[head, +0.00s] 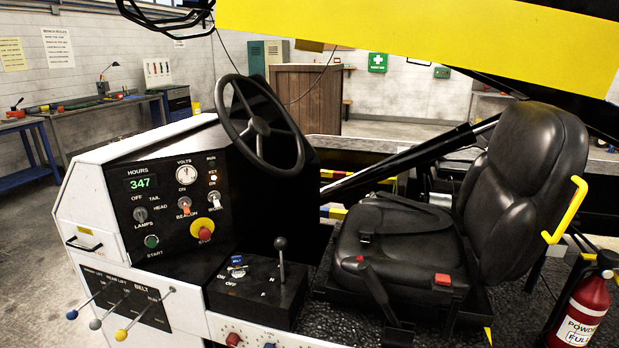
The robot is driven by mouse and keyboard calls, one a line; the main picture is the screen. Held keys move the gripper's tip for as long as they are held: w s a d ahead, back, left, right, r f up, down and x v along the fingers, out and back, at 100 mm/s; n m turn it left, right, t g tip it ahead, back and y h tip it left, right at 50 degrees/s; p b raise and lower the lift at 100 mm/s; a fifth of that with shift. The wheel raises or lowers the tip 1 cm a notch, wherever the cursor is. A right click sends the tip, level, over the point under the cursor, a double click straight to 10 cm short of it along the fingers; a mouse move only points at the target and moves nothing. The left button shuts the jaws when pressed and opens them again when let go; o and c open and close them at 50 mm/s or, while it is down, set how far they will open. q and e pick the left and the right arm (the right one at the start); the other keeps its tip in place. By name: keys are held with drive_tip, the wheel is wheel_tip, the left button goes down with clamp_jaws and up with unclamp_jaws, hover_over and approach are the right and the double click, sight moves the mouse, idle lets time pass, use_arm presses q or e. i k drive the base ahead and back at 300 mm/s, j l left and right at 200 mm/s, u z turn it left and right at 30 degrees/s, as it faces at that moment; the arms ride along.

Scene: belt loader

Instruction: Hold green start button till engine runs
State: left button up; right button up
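The green start button (151,241) is on the lower left of the black control panel (195,178), above the label START. It is a round green cap in a dark ring, and nothing touches it or covers it. The panel also holds an hours display (140,184) reading 347, a volts gauge (182,174), a lamps switch (140,214), an orange-tipped beacon switch (184,206), a key switch (214,199) and a red stop knob on a yellow base (203,230). Neither of my grippers can be seen.
A steering wheel (260,128) rises right of the panel. A lever (281,262) stands on the console, left of the black seat (500,190). Belt levers (128,330) stick out below the panel. A yellow beam (430,35) crosses overhead. A fire extinguisher (585,312) stands at right.

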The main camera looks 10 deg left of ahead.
sight(152, 242)
drive_tip(key=u, duration=1.35)
drive_tip(key=k+j, duration=0.05)
drive_tip(key=k, duration=0.05)
